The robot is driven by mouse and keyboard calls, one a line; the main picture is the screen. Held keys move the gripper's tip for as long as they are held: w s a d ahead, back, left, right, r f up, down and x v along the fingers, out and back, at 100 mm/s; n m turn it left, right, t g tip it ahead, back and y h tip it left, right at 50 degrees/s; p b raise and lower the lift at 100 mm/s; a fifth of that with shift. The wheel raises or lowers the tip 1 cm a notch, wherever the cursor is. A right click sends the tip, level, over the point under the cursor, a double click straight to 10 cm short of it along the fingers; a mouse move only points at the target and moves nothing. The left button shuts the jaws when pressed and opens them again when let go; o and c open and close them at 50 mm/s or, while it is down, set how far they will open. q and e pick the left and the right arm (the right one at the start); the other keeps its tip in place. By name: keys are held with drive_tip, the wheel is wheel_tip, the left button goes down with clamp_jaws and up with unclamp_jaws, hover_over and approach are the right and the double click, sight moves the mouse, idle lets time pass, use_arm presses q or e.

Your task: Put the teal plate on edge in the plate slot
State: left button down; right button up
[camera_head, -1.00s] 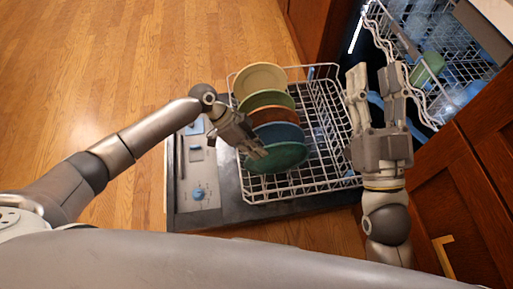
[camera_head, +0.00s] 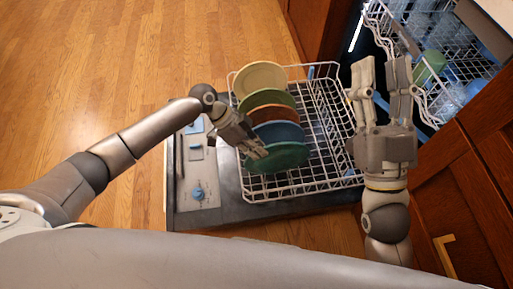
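The teal plate (camera_head: 283,157) stands on edge, leaning, at the near end of a row of plates in the lower dishwasher rack (camera_head: 322,188). My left gripper (camera_head: 258,150) is at the plate's left edge, with its fingertips at the rim. The fingers look close together, but I cannot tell whether they clasp the plate. The plate's lower edge and the slot under it are hard to make out. My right gripper (camera_head: 381,75) is open and empty, to the right of the rack, fingers pointing away from me.
Blue (camera_head: 278,131), orange (camera_head: 266,114), green (camera_head: 267,97) and cream (camera_head: 260,76) plates stand behind the teal one. The rack's right half is empty. The upper rack (camera_head: 450,75) holds a green cup (camera_head: 430,66) and glassware. A wooden cabinet (camera_head: 465,190) borders the right.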

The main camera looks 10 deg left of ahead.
use_arm(q)
drive_tip(key=shift+f, duration=0.1)
use_arm(e)
drive_tip(key=shift+s+r, duration=0.15)
drive_tip(key=shift+r, duration=0.1)
use_arm(q)
drive_tip(key=shift+f, duration=0.1)
use_arm(e)
drive_tip(key=shift+s+r+t, duration=0.2)
drive_tip(key=shift+t, duration=0.1)
